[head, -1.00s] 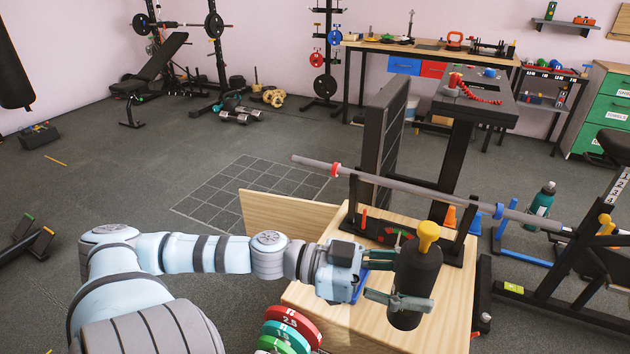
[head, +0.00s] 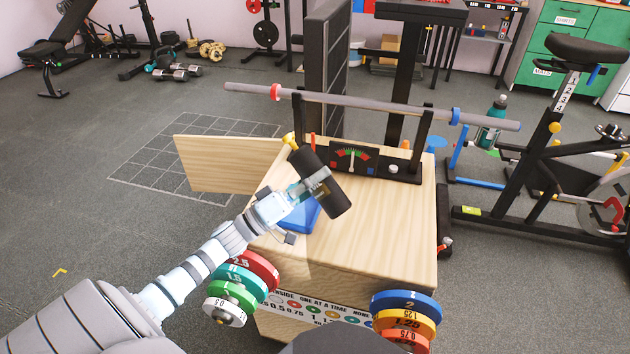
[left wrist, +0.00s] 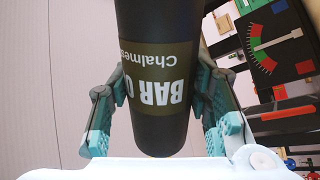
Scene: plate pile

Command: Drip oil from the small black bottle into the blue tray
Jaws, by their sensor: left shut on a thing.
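The small black bottle (head: 308,165) with a yellow cap is held in my left gripper (head: 316,186) above the wooden table. It is tilted, with its cap towards the upper left and its base towards the lower right in the head view. The left wrist view shows the bottle (left wrist: 158,128) between both fingers, its label upside down in the picture. The blue tray (head: 302,226) lies on the tabletop below the gripper, partly hidden by the gripper and bottle. No oil drops can be made out. My right gripper is out of view.
A bar (head: 370,105) rests on black uprights across the back of the wooden table (head: 390,235). A dial gauge (head: 352,158) stands behind the bottle. Coloured weight discs (head: 405,305) hang at the table's front. The tabletop right of the tray is clear.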

